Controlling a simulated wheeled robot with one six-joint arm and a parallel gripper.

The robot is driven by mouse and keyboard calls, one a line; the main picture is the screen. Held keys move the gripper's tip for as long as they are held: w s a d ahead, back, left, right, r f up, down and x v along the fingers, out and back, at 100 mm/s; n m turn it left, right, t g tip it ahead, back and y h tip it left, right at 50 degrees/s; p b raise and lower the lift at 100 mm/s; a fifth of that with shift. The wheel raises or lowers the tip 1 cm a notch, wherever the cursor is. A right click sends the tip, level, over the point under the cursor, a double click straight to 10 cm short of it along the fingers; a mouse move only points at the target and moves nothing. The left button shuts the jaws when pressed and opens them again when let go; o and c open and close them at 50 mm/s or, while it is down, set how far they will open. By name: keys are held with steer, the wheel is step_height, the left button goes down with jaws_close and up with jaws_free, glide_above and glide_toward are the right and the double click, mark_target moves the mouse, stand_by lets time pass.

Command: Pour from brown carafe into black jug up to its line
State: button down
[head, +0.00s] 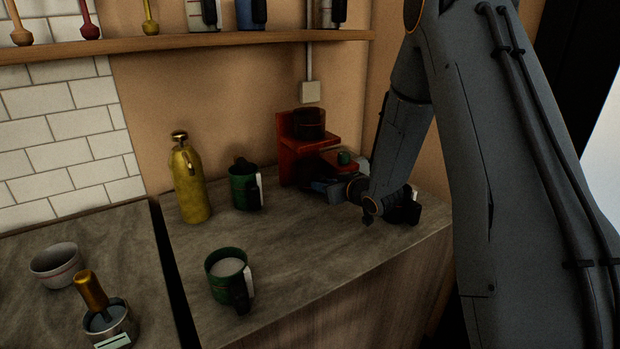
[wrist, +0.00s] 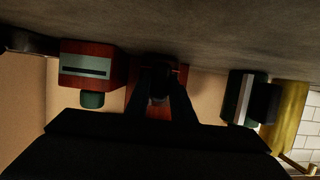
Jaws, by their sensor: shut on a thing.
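A dark brown round vessel (head: 309,124), which may be the brown carafe, sits high on a red stand (head: 287,150) at the back of the counter. My gripper (head: 318,187) is low in front of the stand. In the wrist view its jaws (wrist: 158,96) are closed on a small dark thing, which I cannot identify. It may be part of the black jug, but my gripper hides most of it. A dark vessel with a white strip (head: 325,14) stands on the shelf; its colour is unclear.
A red box with a green knob (wrist: 90,66) is beside the stand. A green mug (head: 241,190), a yellow bottle (head: 188,185) and a filled green mug (head: 222,284) stand left.

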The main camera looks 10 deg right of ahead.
mark_target(319, 174)
steer(key=shift+r+p, duration=1.1)
steer(key=shift+r, duration=0.6)
steer(key=shift+s+d+p, duration=0.7)
steer(key=shift+s+d, duration=0.3)
steer(key=shift+s, duration=1.45)
steer(key=shift+s+d+p, duration=0.7)
steer(key=shift+s+d, duration=0.35)
steer(key=shift+s, duration=1.45)
steer(key=shift+s+d+p, duration=0.7)
steer(key=shift+s+d, duration=0.3)
steer(key=shift+s, duration=1.45)
